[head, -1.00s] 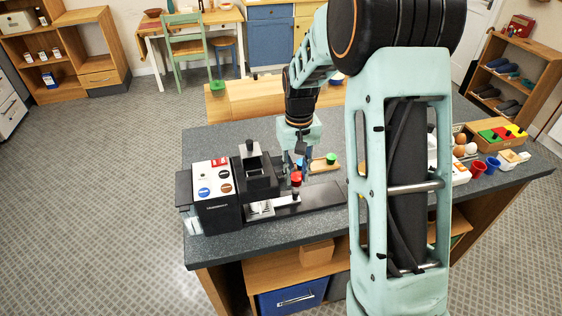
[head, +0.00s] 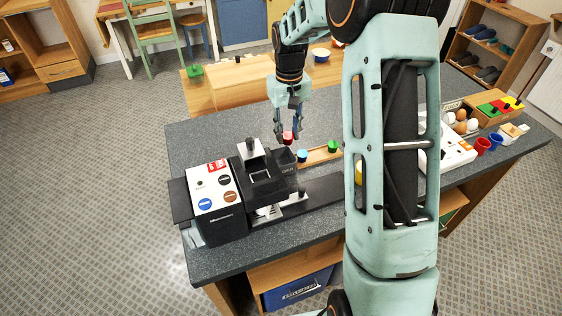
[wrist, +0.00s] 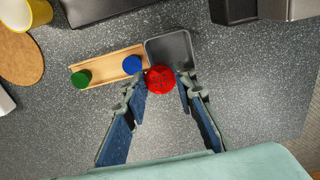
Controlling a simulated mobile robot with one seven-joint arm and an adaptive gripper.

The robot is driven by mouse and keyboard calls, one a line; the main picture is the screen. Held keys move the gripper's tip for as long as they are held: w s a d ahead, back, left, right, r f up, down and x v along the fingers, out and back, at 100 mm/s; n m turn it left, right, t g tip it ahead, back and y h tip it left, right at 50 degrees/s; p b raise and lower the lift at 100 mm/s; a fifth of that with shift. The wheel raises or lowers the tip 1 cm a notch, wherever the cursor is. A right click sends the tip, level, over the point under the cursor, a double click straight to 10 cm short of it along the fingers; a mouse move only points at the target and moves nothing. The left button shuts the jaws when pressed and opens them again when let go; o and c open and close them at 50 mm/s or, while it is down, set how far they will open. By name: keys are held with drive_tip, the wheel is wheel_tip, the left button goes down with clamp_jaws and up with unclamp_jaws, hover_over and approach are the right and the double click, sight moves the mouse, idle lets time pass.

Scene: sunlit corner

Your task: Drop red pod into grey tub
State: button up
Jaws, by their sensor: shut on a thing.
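My gripper (wrist: 162,88) is shut on the red pod (wrist: 160,79), which sits between its fingertips in the wrist view. In the head view the red pod (head: 288,137) hangs below the fingers, over the counter behind the coffee machine. The grey tub (wrist: 172,48) is a shallow dark square container just beyond the pod in the wrist view, its near edge partly covered by the pod. In the head view the tub (head: 285,158) appears beside the coffee machine, just below the held pod. The pod's height above the tub is hard to judge.
A wooden rack (wrist: 105,66) beside the tub carries a blue pod (wrist: 132,65) and a green pod (wrist: 81,79). The black coffee machine (head: 268,178) stands close by. A yellow cup (wrist: 25,12) is farther off. Speckled counter (wrist: 240,90) right of the tub is clear.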

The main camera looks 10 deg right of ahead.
wheel_tip(320, 180, down, 6)
drive_tip(key=b, duration=0.3)
drive_tip(key=shift+r, duration=0.15)
drive_tip(key=o, duration=0.7)
drive_tip(key=shift+o, duration=0.2)
wheel_tip(320, 180, up, 12)
drive_tip(key=shift+r, duration=0.1)
idle(0.3)
